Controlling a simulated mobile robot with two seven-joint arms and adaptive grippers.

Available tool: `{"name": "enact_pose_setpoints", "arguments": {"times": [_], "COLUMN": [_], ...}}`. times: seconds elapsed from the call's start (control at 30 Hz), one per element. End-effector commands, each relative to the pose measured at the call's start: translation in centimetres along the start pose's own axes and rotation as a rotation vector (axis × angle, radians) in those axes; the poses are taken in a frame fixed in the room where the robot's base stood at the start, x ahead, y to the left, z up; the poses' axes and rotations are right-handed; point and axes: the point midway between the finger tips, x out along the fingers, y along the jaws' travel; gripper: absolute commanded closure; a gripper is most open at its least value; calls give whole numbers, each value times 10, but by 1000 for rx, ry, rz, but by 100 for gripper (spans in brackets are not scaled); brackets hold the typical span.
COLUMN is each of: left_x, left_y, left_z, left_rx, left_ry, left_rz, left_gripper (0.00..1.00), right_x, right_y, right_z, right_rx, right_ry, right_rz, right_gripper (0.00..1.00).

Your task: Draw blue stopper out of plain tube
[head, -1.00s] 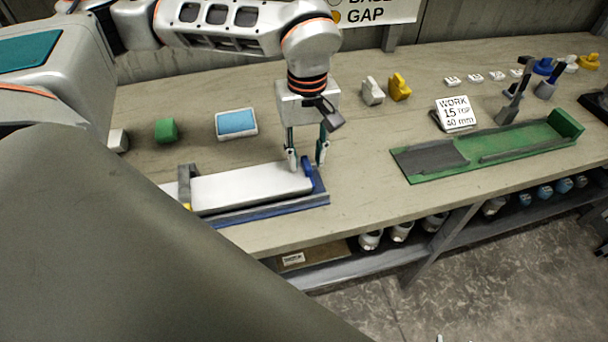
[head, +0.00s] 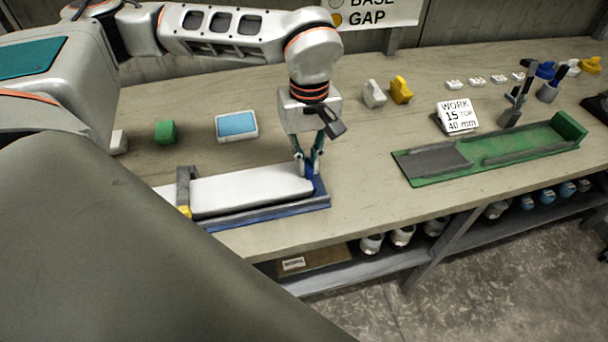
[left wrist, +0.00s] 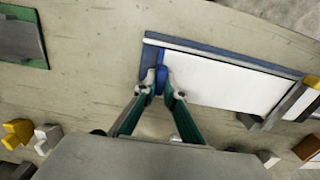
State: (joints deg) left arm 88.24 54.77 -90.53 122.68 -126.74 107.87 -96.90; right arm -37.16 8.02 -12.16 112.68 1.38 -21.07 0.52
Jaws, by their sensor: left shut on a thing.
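The plain white tube (head: 250,188) lies in a blue cradle (head: 290,212) on the workbench. It also shows in the left wrist view (left wrist: 225,82). The blue stopper (left wrist: 160,78) is at the tube's right end in the head view. My left gripper (head: 309,172) points down there, shut on the stopper, with one finger on each side of it in the left wrist view (left wrist: 160,86). The fingers partly hide the stopper, and I cannot tell how deep it sits in the tube. My right gripper is not in view.
A grey bracket (head: 184,184) stands across the tube's left part. A green tray (head: 490,152) lies to the right, with a work sign (head: 457,115) behind it. A green block (head: 165,131) and blue-topped box (head: 236,125) stand behind the cradle. Bench between cradle and tray is clear.

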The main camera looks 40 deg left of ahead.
Motion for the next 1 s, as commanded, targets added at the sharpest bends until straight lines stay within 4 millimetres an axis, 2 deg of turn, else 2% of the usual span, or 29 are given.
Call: {"name": "enact_pose_setpoints", "arguments": {"times": [0.43,1.0], "left_x": [0,0], "left_y": [10,20], "left_z": [0,0], "left_rx": [3,2], "left_ry": [1,1], "left_rz": [4,4], "left_gripper": [100,100], "right_x": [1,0], "right_y": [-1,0], "right_z": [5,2], "right_rx": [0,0], "right_ry": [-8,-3], "right_rz": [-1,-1], "right_gripper": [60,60]}}
